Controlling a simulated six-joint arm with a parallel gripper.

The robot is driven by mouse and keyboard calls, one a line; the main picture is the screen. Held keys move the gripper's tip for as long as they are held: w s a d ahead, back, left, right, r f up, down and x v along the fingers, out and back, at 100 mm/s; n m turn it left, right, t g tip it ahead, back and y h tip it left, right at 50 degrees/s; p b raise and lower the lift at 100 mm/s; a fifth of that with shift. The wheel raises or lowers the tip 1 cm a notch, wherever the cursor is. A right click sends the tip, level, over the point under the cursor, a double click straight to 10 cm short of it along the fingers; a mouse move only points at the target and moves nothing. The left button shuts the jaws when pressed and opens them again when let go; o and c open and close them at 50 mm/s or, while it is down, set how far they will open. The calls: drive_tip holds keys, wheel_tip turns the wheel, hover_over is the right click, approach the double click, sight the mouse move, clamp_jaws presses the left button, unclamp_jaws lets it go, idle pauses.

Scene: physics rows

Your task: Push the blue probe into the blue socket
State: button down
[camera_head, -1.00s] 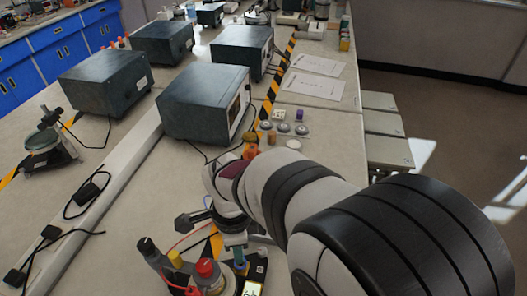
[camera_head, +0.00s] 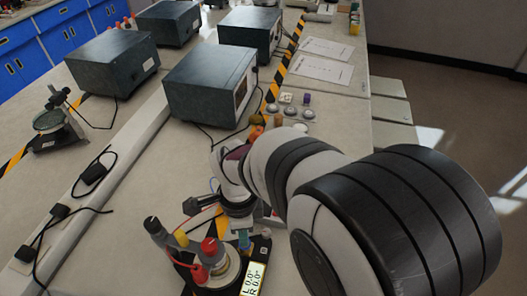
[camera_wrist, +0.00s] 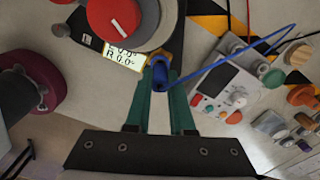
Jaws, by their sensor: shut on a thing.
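My gripper (camera_wrist: 162,92) has teal fingers and is shut on the blue probe (camera_wrist: 160,72), seen almost end-on between the fingertips in the wrist view. A blue lead runs from the probe up and to the right. In the head view my gripper (camera_head: 243,240) is low in the centre, beside the device with the red knob, and the probe is mostly hidden there.
The device has a red knob (camera_head: 209,246) and a lit display (camera_head: 254,277) reading zero angles, close to my gripper. The white panel (camera_wrist: 225,82) has several small buttons. Dark instrument boxes (camera_head: 210,86) stand further back.

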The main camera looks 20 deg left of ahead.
drive_tip(key=shift+f, duration=0.95)
idle(0.8)
drive_tip(key=shift+c, duration=2.3)
unclamp_jaws()
drive_tip(key=shift+r, duration=3.75)
drive_tip(key=shift+d, duration=0.1)
